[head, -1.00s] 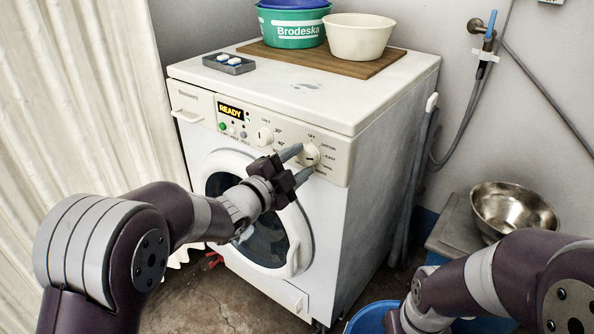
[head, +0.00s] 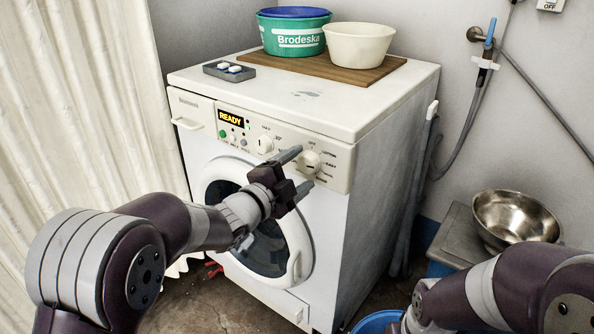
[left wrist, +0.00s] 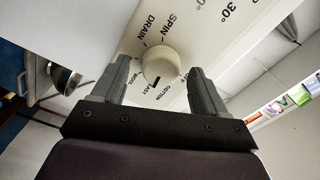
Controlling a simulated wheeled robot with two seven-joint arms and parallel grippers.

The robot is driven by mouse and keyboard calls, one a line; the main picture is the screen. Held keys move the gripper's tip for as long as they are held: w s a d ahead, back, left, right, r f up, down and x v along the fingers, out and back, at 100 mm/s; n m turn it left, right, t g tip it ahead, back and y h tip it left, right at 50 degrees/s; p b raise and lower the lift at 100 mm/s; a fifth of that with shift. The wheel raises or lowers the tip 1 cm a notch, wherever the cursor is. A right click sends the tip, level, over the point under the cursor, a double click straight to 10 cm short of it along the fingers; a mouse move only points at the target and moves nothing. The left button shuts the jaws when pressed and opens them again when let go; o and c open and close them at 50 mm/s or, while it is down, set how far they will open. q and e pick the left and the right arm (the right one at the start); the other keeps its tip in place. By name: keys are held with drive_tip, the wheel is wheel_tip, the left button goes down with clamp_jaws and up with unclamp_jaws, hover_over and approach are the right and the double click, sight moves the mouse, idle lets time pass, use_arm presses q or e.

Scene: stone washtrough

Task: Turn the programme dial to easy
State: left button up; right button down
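The programme dial (head: 309,162) is a round cream knob at the right end of the washing machine's front panel. In the left wrist view the dial (left wrist: 162,65) has a dark mark on its lower edge, pointing to the label that reads like EASY. My left gripper (head: 306,166) is open in front of the panel, one finger above and one below the dial. In the wrist view its fingers (left wrist: 160,80) stand either side of the dial with a gap on each side. My right arm shows at the lower right; its gripper is out of view.
The white washing machine (head: 360,190) carries a grey tray (head: 229,72), a green tub (head: 294,38) and a cream bowl (head: 358,42) on a board. A metal bowl (head: 515,217) stands at the right. A curtain (head: 80,110) hangs at the left.

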use_arm(q)
drive_tip(key=shift+s+a+r, duration=0.15)
drive_tip(key=shift+s+a, duration=0.1)
drive_tip(key=shift+s, duration=0.05)
drive_tip(key=p+v, duration=0.3)
drive_tip(key=v, duration=0.9)
drive_tip(key=shift+d, duration=0.1)
